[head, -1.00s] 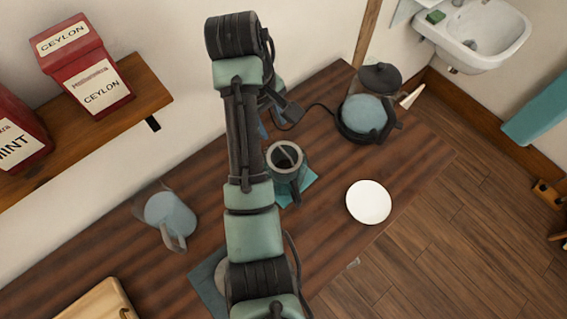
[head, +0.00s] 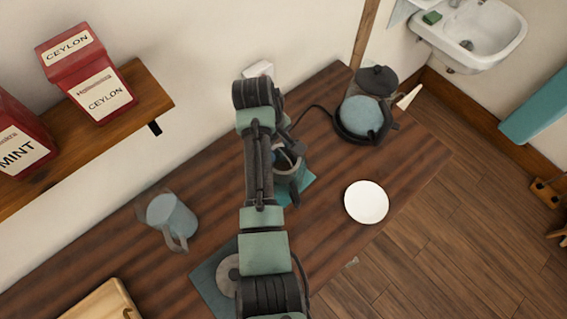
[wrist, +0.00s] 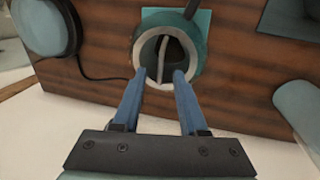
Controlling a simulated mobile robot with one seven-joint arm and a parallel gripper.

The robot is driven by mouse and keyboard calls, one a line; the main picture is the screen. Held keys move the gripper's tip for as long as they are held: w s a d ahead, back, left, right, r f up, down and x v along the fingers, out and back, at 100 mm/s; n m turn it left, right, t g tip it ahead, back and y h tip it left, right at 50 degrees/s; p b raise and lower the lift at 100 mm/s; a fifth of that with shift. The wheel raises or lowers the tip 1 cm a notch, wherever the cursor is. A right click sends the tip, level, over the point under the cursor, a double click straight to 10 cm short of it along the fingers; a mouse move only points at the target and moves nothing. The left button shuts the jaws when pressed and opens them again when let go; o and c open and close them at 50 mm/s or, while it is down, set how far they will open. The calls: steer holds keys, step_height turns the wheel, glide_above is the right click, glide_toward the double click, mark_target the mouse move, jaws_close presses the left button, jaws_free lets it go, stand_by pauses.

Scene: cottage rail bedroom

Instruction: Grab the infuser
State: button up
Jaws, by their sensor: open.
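A teal mug (head: 289,182) with a pale rim stands on a teal mat (head: 307,184), partly hidden by my arm in the head view. In the wrist view the mug (wrist: 193,28) is seen from above. A thin grey curved strip, likely the infuser's handle (wrist: 163,58), rises inside its dark opening; the rest of the infuser is hidden. My gripper (wrist: 160,76) has two blue fingers, open and apart. Their tips appear at the near rim of the mug, one on each side of the strip. I cannot tell whether they touch anything.
A kettle (head: 362,117) stands on its base at the back right. A white disc (head: 366,202) lies right of the mug. A blue-grey jug (head: 171,217) stands at left. A shelf (head: 145,93) with red tea tins (head: 95,80) hangs on the wall at left.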

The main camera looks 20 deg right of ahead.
jaws_close()
stand_by(1.3)
